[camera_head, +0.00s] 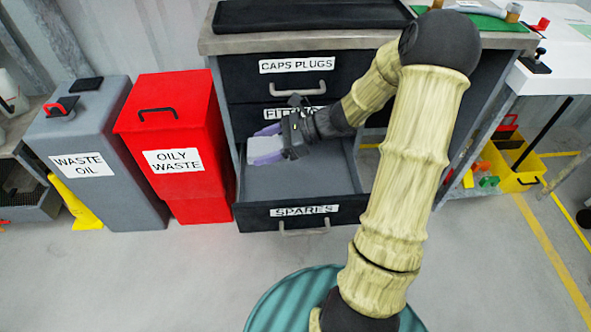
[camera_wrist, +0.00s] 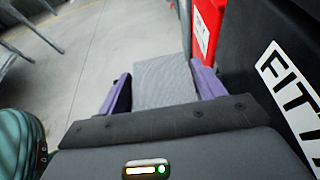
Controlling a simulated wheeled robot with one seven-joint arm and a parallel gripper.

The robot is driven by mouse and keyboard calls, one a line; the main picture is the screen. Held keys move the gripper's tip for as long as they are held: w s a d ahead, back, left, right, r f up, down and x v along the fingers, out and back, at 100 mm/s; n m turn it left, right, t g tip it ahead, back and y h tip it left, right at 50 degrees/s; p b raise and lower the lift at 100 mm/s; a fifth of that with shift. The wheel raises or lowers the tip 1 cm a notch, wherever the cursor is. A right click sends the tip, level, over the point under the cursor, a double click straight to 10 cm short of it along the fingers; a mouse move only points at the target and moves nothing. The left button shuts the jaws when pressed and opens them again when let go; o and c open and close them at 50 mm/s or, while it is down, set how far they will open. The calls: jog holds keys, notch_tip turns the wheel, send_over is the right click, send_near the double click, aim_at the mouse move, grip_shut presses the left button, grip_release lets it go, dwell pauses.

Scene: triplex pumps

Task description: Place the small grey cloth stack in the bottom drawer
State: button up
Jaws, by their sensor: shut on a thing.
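The small grey cloth stack (camera_wrist: 165,80) is between the two purple fingers of my gripper (camera_wrist: 163,88) in the wrist view. In the head view my gripper (camera_head: 266,146) points left and is shut on the pale grey stack (camera_head: 262,147). It is over the left part of the open bottom drawer (camera_head: 285,223), labelled SPARES. The visible drawer floor is bare grey. I cannot tell whether the stack touches the drawer or hangs above it.
The CAPS PLUGS drawer (camera_head: 291,84) and the partly hidden FITTINGS drawer (camera_head: 262,112) above are shut. A red oily waste bin (camera_head: 175,130) and a grey waste oil bin (camera_head: 85,150) stand left of the cabinet. A yellow tray (camera_head: 518,172) lies at right.

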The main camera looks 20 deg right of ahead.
jog(key=shift+s+d+r, duration=0.1)
jog(key=shift+s, duration=0.15)
jog(key=b, duration=0.7)
send_over(271, 196)
notch_tip(271, 196, down, 14)
jog(key=shift+r, duration=0.2)
jog(key=shift+f, duration=0.1)
jog(key=shift+f+b, duration=1.3)
jog(key=shift+f, duration=0.85)
jog(key=shift+f, duration=0.15)
jog(key=o, duration=1)
